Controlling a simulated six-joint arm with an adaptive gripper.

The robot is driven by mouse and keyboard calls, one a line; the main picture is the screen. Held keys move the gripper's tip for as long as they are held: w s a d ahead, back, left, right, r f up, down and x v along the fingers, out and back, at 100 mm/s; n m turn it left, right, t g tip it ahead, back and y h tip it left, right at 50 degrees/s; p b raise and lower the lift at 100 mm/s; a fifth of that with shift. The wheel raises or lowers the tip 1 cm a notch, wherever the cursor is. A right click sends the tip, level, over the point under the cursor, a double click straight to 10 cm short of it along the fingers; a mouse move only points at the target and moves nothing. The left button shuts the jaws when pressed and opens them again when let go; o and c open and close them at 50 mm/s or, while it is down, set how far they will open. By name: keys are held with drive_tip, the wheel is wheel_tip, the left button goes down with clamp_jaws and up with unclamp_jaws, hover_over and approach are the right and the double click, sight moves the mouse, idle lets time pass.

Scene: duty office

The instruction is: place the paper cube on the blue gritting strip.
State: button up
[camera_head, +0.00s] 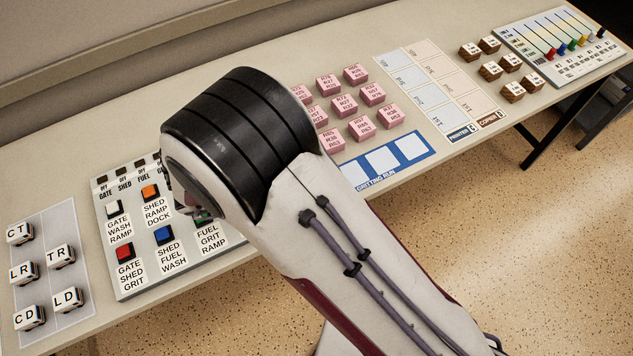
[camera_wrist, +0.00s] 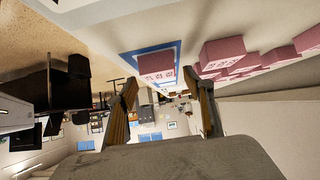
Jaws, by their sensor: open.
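Several pink printed cubes (camera_head: 344,105) stand in rows mid-table; they look like paper blocks. The blue gritting strip (camera_head: 427,155) lies in front of them, with white squares; its left end is hidden behind my arm. In the wrist view a pink cube (camera_wrist: 160,76) appears between the fingertips, within the blue border of the strip (camera_wrist: 130,56); it seems to rest on the strip. The other pink cubes (camera_wrist: 222,52) are at the right there. My gripper (camera_wrist: 165,95) is open, fingers apart on either side of that cube's line, not visibly touching it. My arm mostly hides it in the head view.
A button panel (camera_head: 126,273) stands left of the strip, under my arm. White lettered cubes (camera_head: 61,256) lie on a grey mat at far left. A printer and copier sheet (camera_head: 425,80), brown cubes (camera_head: 490,70) and a slider panel (camera_head: 545,28) are at the right.

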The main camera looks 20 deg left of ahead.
drive_tip(key=v, duration=0.9)
idle(0.7)
drive_tip(key=w+a+r+n+t+y, duration=0.1)
drive_tip(key=w+r+t+y, duration=0.4)
drive_tip(key=w+r, duration=1.15)
drive_tip(key=w+d+r+n+y, duration=0.2)
drive_tip(key=d+r+y, duration=0.15)
drive_tip(key=r, duration=0.25)
drive_tip(key=w+d+r+n+y, duration=0.2)
drive_tip(key=d+r+y, duration=0.1)
drive_tip(key=r+y, duration=0.15)
drive_tip(key=s+d+r+n+g, duration=0.3)
drive_tip(key=s+d, duration=0.4)
drive_tip(key=d, duration=0.2)
drive_tip(key=s+d+f+g+h, duration=0.2)
drive_tip(key=s+d+f, duration=0.2)
drive_tip(key=s+d, duration=0.6)
drive_tip(key=s+d+f+n+g+h, duration=0.1)
drive_tip(key=s+d+f+h, duration=0.2)
drive_tip(key=s+d, duration=0.7)
wheel_tip(320, 180, down, 2)
drive_tip(key=shift+d+f+g+h, duration=0.1)
drive_tip(key=shift+d+g+h, duration=0.25)
drive_tip(key=shift+d, duration=0.65)
